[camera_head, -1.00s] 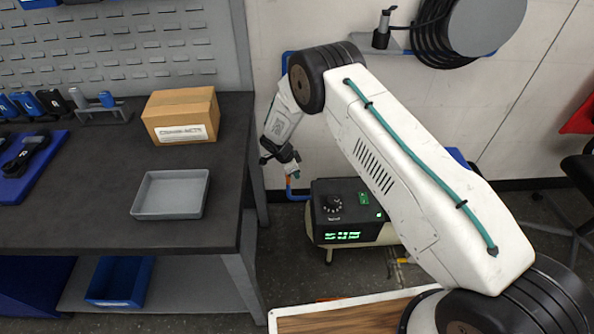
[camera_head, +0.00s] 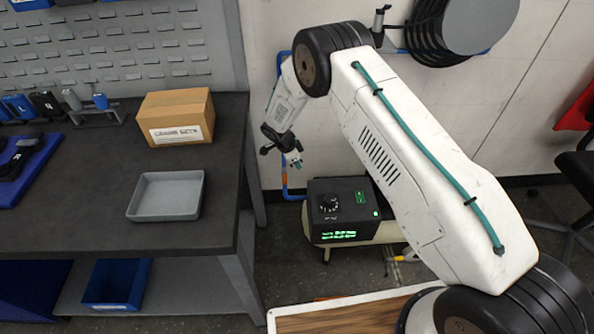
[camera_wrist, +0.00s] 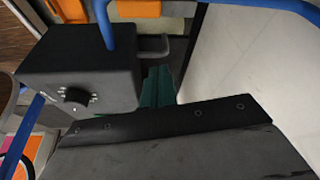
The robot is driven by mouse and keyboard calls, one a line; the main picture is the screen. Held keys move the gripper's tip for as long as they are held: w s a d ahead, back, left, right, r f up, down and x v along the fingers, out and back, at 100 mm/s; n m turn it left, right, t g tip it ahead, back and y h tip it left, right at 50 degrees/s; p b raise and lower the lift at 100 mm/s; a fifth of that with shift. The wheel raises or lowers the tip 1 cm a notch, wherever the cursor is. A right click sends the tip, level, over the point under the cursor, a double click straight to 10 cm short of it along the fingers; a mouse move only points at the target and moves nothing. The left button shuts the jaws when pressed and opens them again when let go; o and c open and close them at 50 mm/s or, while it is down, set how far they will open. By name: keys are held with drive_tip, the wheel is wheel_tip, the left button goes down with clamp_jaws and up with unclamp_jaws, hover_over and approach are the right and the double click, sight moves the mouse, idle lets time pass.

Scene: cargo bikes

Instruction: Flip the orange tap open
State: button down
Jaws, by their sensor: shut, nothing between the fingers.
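My gripper (camera_head: 297,163) hangs at the end of my arm, beside the blue pipe (camera_head: 285,183) on the wall, above and left of the black control box. Its teal fingertips (camera_wrist: 158,87) show closed together in the wrist view, with nothing between them. A blue pipe (camera_wrist: 103,22) runs there too, close to the control box.
The black control box (camera_head: 323,222) has a knob and green display; it also shows in the wrist view (camera_wrist: 95,70). A dark workbench (camera_head: 90,215) on the left carries a cardboard box (camera_head: 175,118) and a grey tray (camera_head: 145,212). The wall is behind my gripper.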

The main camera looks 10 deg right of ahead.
drive_tip(key=shift+v, duration=2.65)
drive_tip(key=shift+w, duration=0.25)
